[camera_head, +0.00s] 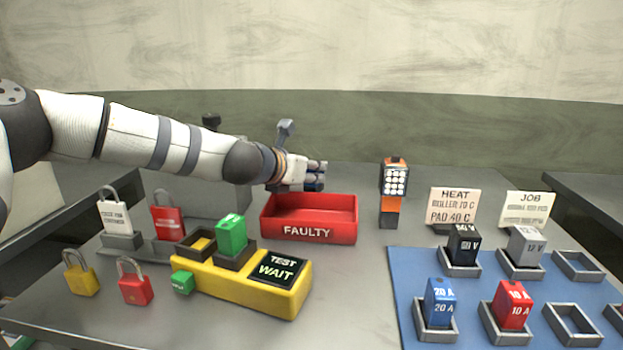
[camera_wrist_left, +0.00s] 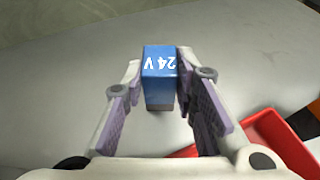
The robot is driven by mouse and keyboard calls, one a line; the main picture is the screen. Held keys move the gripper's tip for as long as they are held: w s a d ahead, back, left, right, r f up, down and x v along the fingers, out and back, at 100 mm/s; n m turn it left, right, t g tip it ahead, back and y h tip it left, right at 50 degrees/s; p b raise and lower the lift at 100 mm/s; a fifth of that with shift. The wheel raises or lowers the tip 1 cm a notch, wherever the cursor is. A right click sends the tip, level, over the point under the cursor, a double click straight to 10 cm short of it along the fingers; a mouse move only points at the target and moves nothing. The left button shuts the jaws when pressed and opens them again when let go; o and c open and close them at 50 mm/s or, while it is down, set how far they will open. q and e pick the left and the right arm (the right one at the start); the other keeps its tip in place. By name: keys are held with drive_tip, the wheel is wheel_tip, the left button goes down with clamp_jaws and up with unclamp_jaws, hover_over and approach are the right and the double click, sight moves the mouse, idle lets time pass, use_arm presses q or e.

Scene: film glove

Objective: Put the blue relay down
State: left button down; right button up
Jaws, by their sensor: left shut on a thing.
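My left gripper (camera_head: 316,175) reaches in from the left, behind and above the red FAULTY bin (camera_head: 310,233). It is shut on a blue relay marked 24 V, which shows clearly between the two fingers in the left wrist view (camera_wrist_left: 159,75). In that view the bare grey table lies around the relay, and the red bin (camera_wrist_left: 285,147) is at the lower right. I cannot tell whether the relay touches the table. Another blue relay, marked 20 A (camera_head: 440,302), sits in a holder on the blue mat (camera_head: 404,265). My right gripper is not in view.
A yellow tester (camera_head: 240,290) holds a green relay (camera_head: 232,235). Several padlocks stand at the left. An orange and black light (camera_head: 393,190) stands right of the bin. Holders on the mat carry other relays; the holder (camera_head: 572,325) is empty. The middle front table is clear.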

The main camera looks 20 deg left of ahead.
use_arm(q)
drive_tip(key=shift+f, duration=0.75)
drive_tip(key=c, duration=1.3)
unclamp_jaws()
drive_tip(key=shift+r, duration=0.1)
